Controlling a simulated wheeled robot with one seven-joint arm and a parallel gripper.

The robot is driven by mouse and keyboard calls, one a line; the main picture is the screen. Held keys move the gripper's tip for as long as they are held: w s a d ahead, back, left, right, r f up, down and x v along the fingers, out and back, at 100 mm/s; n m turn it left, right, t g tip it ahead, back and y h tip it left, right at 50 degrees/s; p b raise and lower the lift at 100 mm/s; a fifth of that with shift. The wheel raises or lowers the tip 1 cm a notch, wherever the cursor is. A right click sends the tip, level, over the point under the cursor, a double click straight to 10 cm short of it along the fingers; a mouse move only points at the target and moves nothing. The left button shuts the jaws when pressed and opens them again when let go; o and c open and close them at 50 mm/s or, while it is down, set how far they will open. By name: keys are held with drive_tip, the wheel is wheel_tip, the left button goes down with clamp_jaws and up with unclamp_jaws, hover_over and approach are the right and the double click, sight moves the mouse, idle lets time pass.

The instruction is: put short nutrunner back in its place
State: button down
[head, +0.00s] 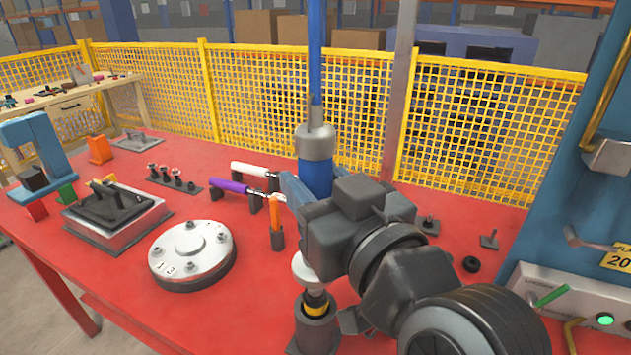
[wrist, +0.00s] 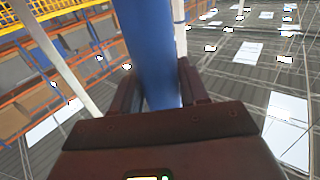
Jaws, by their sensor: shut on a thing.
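The short nutrunner (head: 316,172) is upright, with a blue body and a grey collar at its top. My gripper (head: 304,192) is shut around the blue body. In the wrist view the blue body (wrist: 152,50) runs between the two fingers of my gripper (wrist: 160,85). Below my gripper a pale flange and a yellow-banded lower end show at a dark cup-shaped holder (head: 316,330) on the red table. The lower end appears to be at or inside the cup's mouth; how deep it sits I cannot tell. My wrist hides part of the tool.
A round bolted flange (head: 191,253) lies left of the holder on the red table (head: 120,285). Purple- and white-handled wrenches (head: 238,187) and an orange-handled tool (head: 276,222) stand close behind. A blue panel with a control box (head: 570,300) is at right. Yellow mesh fencing (head: 270,100) closes the back.

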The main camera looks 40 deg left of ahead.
drive_tip(key=shift+f+b, duration=3.3)
drive_tip(key=shift+f, duration=0.65)
idle(1.2)
drive_tip(key=c, duration=0.9)
unclamp_jaws()
drive_tip(key=o, duration=0.4)
drive_tip(key=shift+f, duration=0.25)
drive_tip(key=shift+b+v, duration=0.45)
drive_tip(key=shift+v, duration=3.5)
